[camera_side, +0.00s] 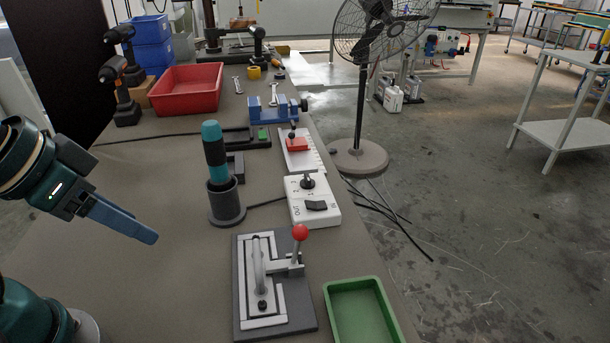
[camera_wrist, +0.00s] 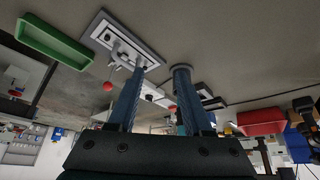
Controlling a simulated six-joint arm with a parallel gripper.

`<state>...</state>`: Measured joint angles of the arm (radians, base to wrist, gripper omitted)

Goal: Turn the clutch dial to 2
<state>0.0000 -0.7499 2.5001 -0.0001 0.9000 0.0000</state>
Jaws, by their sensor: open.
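The clutch dial (camera_side: 307,182) is a small black knob at the far end of a white box (camera_side: 329,213), right of centre in the side view. Small printed marks surround it; I cannot read which number it points to. A black rocker switch (camera_side: 316,205) sits on the same box, with OUT and IN printed beside it. My gripper (camera_side: 150,236) is at the left, above the bench and well apart from the dial. Its two blue fingers are spread in the wrist view (camera_wrist: 161,72), with nothing clearly held. The white box is only partly visible between them there.
A teal-handled tool (camera_side: 214,150) stands upright in a dark cup (camera_side: 227,207), between my gripper and the white box. A lever fixture with a red ball (camera_side: 300,232) and a green tray (camera_side: 333,318) are nearer the camera. A red bin (camera_side: 187,93) stands farther back. Bench space around my gripper is clear.

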